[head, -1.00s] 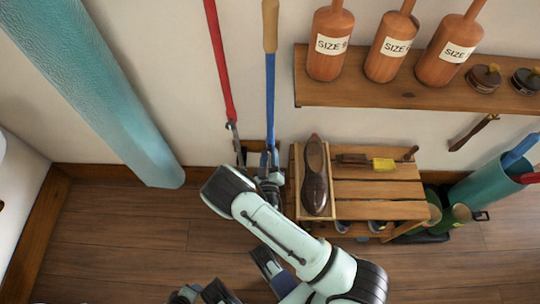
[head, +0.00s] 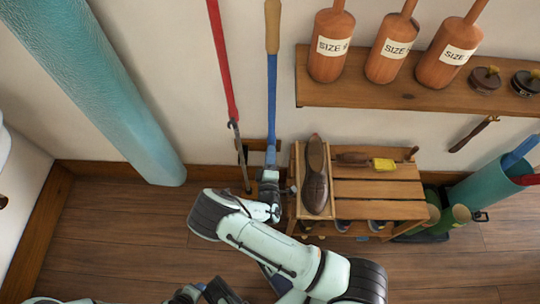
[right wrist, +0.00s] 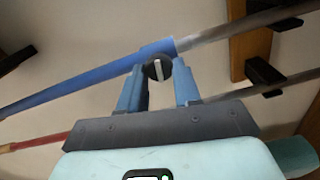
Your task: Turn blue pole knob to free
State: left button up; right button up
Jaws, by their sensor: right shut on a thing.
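The blue pole (head: 271,100) stands against the wall, with a tan upper end. In the right wrist view the blue pole (right wrist: 85,82) runs diagonally and meets a grey metal shaft. Its round black knob (right wrist: 158,69) has a pale line that looks nearly upright in that view. My right gripper (right wrist: 158,82) is shut on the knob, with one blue finger on each side. In the head view my right gripper (head: 268,186) is at the pole's lower part, and the knob is hidden. What seems to be my left gripper (head: 186,294) is cut off at the bottom edge.
A red pole (head: 222,65) stands just left of the blue one. A slatted wooden rack (head: 378,190) with a brown shoe (head: 315,178) stands close to the right. A teal roll (head: 110,100) leans at the left. The floor (head: 120,235) at left is clear.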

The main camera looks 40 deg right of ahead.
pick_arm(q)
jog(key=shift+w, duration=0.1)
pick_arm(e)
jog(key=shift+n, duration=0.9)
jog(key=o, duration=1)
jog(key=shift+o, duration=0.2)
pick_arm(q)
jog(key=shift+s+d+r+g+p, duration=0.15)
jog(key=shift+s+d+r+p, duration=0.1)
jog(key=shift+s+r+p, duration=0.25)
jog(key=shift+s+d+r+g+p, duration=0.15)
jog(key=shift+s+d+r, duration=0.1)
jog(key=shift+s, duration=0.35)
pick_arm(e)
jog(key=v, duration=1.3)
jog(key=shift+a, duration=0.15)
jog(key=shift+s, duration=0.1)
